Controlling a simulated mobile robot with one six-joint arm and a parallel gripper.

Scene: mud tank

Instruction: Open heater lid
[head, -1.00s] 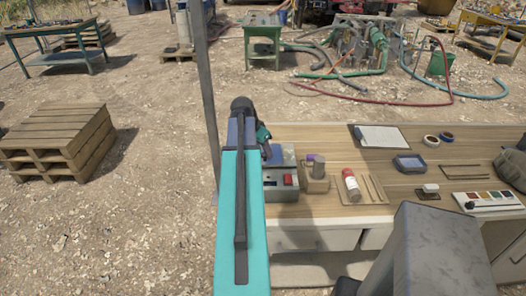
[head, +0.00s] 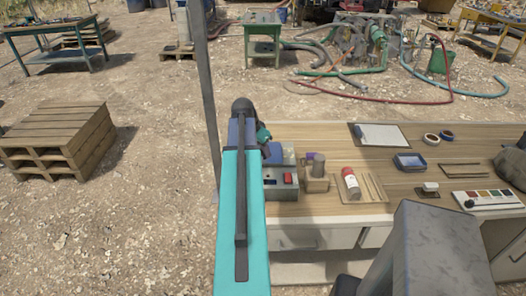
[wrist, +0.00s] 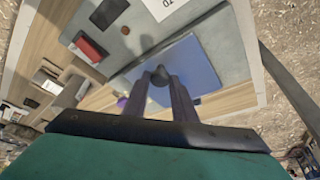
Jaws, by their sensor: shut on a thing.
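The heater (head: 281,186) is a grey box with a red switch at the left end of the bench. Its blue lid (head: 274,153) shows partly beside my arm, which covers the rest. In the wrist view the blue lid (wrist: 203,62) lies beyond the fingers, next to the heater's grey top (wrist: 185,25). My gripper (wrist: 162,80) is shut on the lid's dark round knob (wrist: 159,75). In the head view my arm mostly hides the fingers. The lid's exact tilt is hard to tell.
Right of the heater stand a beige holder (head: 316,183) with a purple-topped item and a red-and-white bottle (head: 351,184) on a board. A clipboard (head: 379,135) and tape rolls lie farther back. A grey post (head: 204,90) rises just left of the bench.

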